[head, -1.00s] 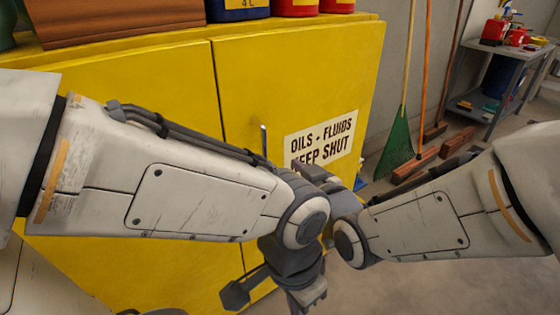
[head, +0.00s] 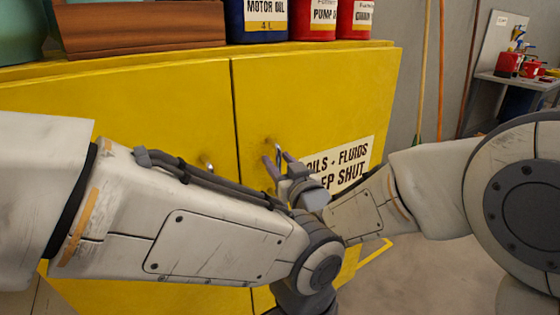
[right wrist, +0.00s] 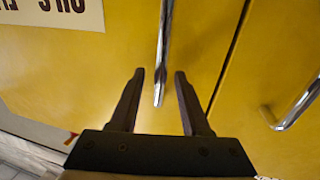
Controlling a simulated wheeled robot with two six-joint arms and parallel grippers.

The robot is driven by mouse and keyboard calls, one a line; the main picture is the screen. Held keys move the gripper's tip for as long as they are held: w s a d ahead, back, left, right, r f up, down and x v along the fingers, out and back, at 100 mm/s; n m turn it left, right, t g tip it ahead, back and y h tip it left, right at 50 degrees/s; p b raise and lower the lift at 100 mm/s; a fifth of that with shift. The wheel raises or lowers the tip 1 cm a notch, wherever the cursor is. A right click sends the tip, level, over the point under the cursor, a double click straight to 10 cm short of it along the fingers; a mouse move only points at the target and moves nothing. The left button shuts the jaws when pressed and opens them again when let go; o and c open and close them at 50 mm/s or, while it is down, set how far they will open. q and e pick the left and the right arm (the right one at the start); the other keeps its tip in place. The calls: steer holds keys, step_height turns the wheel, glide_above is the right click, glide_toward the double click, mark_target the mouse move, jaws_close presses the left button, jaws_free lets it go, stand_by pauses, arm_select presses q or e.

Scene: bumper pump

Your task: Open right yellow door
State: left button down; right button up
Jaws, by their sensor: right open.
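The right yellow door (head: 310,100) of the cabinet looks shut, its edge against the left yellow door (head: 120,125). Its metal handle (head: 278,150) is a vertical bar near the door's left edge. My right gripper (head: 273,165) is at this handle. In the right wrist view my right gripper (right wrist: 157,85) is open, and the handle (right wrist: 162,60) runs down between its fingers; I see no contact. The left door's handle (right wrist: 298,105) also shows there. My left arm crosses in front of the doors; its jaws are hidden at the bottom.
Oil containers (head: 315,18) and a wooden box (head: 140,25) stand on the cabinet top. A sign (head: 350,160) is on the right door. A broom and poles lean on the wall at right, near a grey workbench (head: 520,82). Floor to the right is partly clear.

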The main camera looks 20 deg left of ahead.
steer(key=shift+w+a, duration=0.15)
jaws_close()
stand_by(1.4)
